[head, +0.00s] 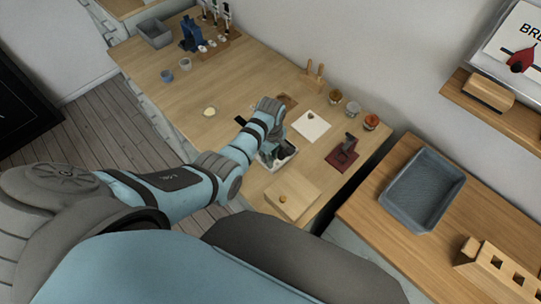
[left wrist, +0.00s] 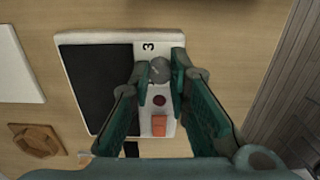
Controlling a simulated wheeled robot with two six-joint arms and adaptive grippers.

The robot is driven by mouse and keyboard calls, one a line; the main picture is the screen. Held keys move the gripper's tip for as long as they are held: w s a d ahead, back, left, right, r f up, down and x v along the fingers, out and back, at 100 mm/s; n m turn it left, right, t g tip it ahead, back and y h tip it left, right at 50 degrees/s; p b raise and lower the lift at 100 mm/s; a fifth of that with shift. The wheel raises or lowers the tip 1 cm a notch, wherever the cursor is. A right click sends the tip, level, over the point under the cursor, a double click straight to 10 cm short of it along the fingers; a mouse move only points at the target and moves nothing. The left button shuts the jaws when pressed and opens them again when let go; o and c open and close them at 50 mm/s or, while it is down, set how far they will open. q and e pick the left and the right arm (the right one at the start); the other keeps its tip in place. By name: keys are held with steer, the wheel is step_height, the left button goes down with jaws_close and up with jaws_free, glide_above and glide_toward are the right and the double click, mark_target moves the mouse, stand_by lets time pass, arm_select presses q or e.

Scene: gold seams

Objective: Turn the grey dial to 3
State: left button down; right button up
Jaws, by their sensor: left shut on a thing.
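The device (left wrist: 91,85) lies flat on the table, with a black top plate and a white control strip. The grey dial (left wrist: 158,73) is on the strip, with a black 3 printed beside it. A dark red round button (left wrist: 159,100) and an orange switch (left wrist: 159,124) are on the same strip. My left gripper (left wrist: 162,68) is shut on the grey dial, one fingertip on each side. The dial's pointer is too unclear to read. In the head view my left arm hides much of the device (head: 287,157). My right gripper is not in view.
Around the device are a white sheet (head: 311,126), a dark red stand (head: 342,157), a wooden board (head: 293,193) and several jars. A small pale dish (head: 211,111) stands to the left. A grey tray (head: 424,190) is on the right bench. The table's left part is mostly clear.

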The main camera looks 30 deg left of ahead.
arm_select(q)
steer(key=shift+m, duration=0.8)
steer(key=c, duration=1.5)
jaws_free()
step_height(320, 180, up, 12)
steer(key=shift+r, duration=0.1)
